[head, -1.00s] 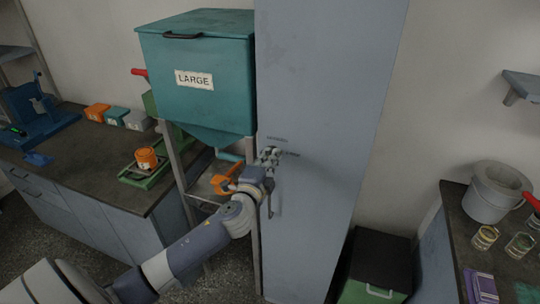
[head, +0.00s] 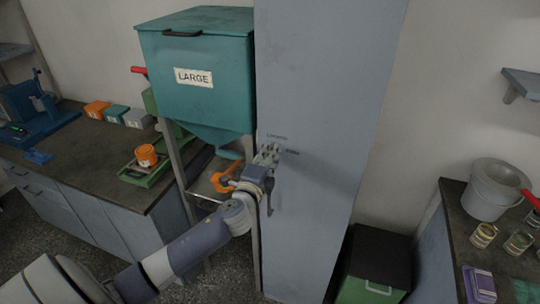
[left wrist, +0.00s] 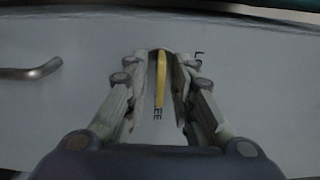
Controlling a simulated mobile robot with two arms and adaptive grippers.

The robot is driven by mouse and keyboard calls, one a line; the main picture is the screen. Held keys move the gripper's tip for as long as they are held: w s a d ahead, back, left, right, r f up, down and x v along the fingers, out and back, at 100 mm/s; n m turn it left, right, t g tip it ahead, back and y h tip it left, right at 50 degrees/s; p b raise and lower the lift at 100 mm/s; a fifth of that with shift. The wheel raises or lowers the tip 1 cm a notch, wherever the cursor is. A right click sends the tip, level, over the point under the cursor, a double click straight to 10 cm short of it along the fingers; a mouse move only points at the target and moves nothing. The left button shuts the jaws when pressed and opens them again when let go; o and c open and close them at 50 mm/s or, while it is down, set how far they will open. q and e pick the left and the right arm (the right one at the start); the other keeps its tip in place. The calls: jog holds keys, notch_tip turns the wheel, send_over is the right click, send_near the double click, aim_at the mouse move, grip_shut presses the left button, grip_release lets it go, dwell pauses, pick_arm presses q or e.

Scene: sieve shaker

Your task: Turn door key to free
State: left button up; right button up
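A tall grey-blue cabinet door (head: 315,90) stands in the middle of the head view. My left gripper (head: 268,154) is at its lock, beside small lettering. In the left wrist view a yellow key (left wrist: 161,78) stands between the two fingers of the left gripper (left wrist: 162,70). Visible gaps separate it from both fingers, so the gripper looks open around it. The key's flat bow lines up with lettering ending in "EE" (left wrist: 157,113); an "L" shows to the right. The gripper hides the key in the head view. My right gripper is not in view.
A door handle (left wrist: 30,73) is left of the fingers in the wrist view. A teal bin marked LARGE (head: 200,105) stands close left of the cabinet. A bench (head: 85,165) is further left. A black-green box (head: 372,265) and another bench are on the right.

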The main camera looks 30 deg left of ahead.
pick_arm(q)
jog(key=shift+s, duration=0.15)
jog(key=v, duration=1.1)
jog(key=shift+s+d, duration=0.2)
jog(key=shift+s, duration=0.15)
jog(key=shift+f, duration=0.15)
